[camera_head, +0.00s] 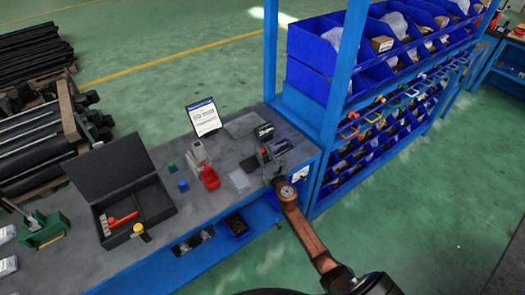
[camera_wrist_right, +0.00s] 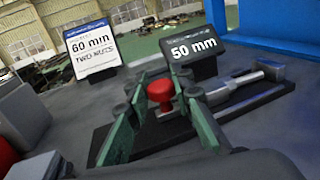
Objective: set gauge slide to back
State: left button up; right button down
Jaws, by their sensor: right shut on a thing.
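The gauge slide (camera_head: 278,147) is a dark device at the right end of the workbench, by the blue shelf post. In the right wrist view it has a dark base with a metal rail (camera_wrist_right: 236,93), a red knob (camera_wrist_right: 160,92) and a display (camera_wrist_right: 192,48) reading 50 mm. My right gripper (camera_head: 272,168) reaches it from the front. Its green fingers (camera_wrist_right: 161,98) stand on both sides of the red knob and are shut on it. The fingers hide part of the rail. My left gripper is not in view.
A sign (camera_head: 204,117), reading 60 mm in the wrist view, stands behind. An open black case (camera_head: 165,205) is further left. Blue shelving (camera_head: 340,90) rises at the right.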

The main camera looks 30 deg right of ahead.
jog(key=shift+s+a, duration=0.15)
jog(key=shift+a, duration=1.4)
jog(key=c, duration=1.7)
grip_release()
jog(key=shift+o, duration=0.2)
jog(key=shift+s, duration=0.1)
jog(key=s, duration=0.4)
jog(key=s+a, duration=0.1)
jog(key=s, duration=0.2)
jog(key=s+a, duration=0.1)
jog(key=s, duration=0.3)
jog(key=shift+s, duration=0.3)
